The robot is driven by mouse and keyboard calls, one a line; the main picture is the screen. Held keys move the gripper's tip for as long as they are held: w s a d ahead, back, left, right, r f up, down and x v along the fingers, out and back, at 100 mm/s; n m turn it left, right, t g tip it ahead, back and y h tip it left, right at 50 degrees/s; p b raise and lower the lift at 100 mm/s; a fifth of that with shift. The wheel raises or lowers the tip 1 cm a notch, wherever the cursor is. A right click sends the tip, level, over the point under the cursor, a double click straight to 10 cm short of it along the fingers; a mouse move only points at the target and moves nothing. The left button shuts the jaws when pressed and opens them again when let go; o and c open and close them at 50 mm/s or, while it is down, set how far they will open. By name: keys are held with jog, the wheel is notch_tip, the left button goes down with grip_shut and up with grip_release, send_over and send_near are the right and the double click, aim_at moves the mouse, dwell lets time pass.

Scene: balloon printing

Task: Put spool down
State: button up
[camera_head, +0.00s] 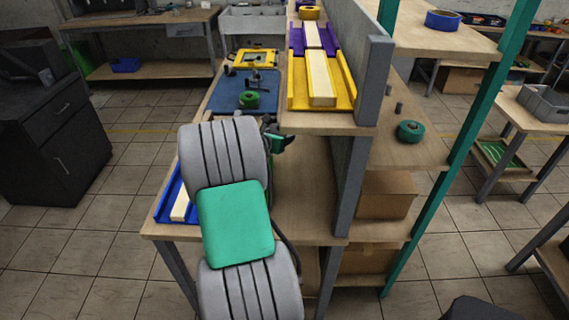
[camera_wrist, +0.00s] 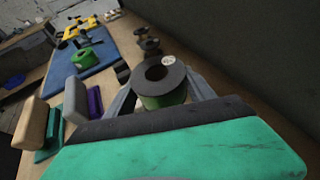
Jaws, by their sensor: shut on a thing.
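A spool (camera_wrist: 162,83) with a black top, a green body and a small white label sits between the two grey fingers of my gripper (camera_wrist: 162,90) in the wrist view. My gripper is shut on it. The spool looks roughly upright, and I cannot tell whether its underside touches the wooden surface. In the head view my arm hides most of the gripper. A second green spool (camera_head: 249,99) stands on the blue mat (camera_head: 226,97); it also shows in the wrist view (camera_wrist: 83,60). A third green spool (camera_head: 411,131) lies on the shelf to the right.
A grey upright panel (camera_head: 373,80) rises right of the bench. Small dark parts (camera_wrist: 149,46) stand beyond the held spool. Wooden and grey blocks (camera_wrist: 32,124) stand at the left in the wrist view. A yellow tray (camera_head: 254,57) is at the mat's far end.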

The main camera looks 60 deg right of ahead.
send_over(292, 173)
notch_tip(292, 173, down, 6)
jog(key=shift+d+f+p, duration=0.1)
jog(key=shift+f+p, duration=0.1)
jog(key=shift+p, duration=0.25)
notch_tip(292, 173, down, 3)
jog(key=shift+r+p, duration=0.1)
jog(key=shift+p, duration=0.2)
jog(key=shift+f, duration=0.4)
jog(key=o, duration=1.1)
